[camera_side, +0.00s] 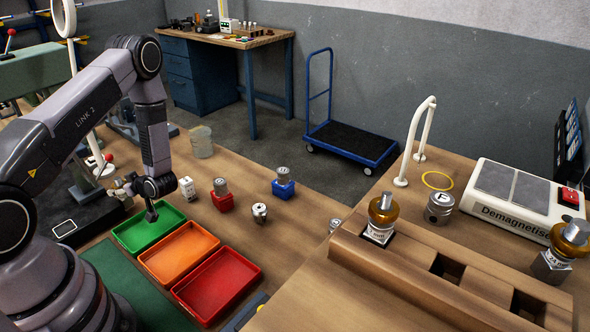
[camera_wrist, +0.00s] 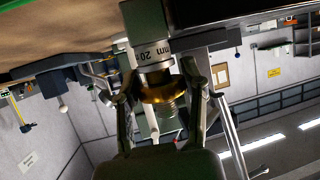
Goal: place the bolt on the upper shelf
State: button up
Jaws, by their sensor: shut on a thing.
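My gripper (camera_side: 124,186) is at the left of the bench in the side view, near the green tray. In the wrist view my gripper (camera_wrist: 158,92) has a finger on either side of an amber-collared piece (camera_wrist: 165,92). This piece has a pale ring marked "20 mm", a dark block end and what looks like a ribbed metal part. I cannot tell whether it is the bolt. In the side view it is too small and partly hidden to make out. I cannot identify the upper shelf with certainty in either view.
Green (camera_side: 150,246), orange (camera_side: 181,279) and red (camera_side: 218,310) trays lie near the gripper. Small metal parts in red (camera_side: 221,203) and blue (camera_side: 283,189) holders stand to their right. A demagnetiser (camera_side: 515,200) stands at right.

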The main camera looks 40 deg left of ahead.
jog(key=shift+f, duration=0.6)
jog(key=shift+f, duration=0.1)
jog(key=o, duration=1.2)
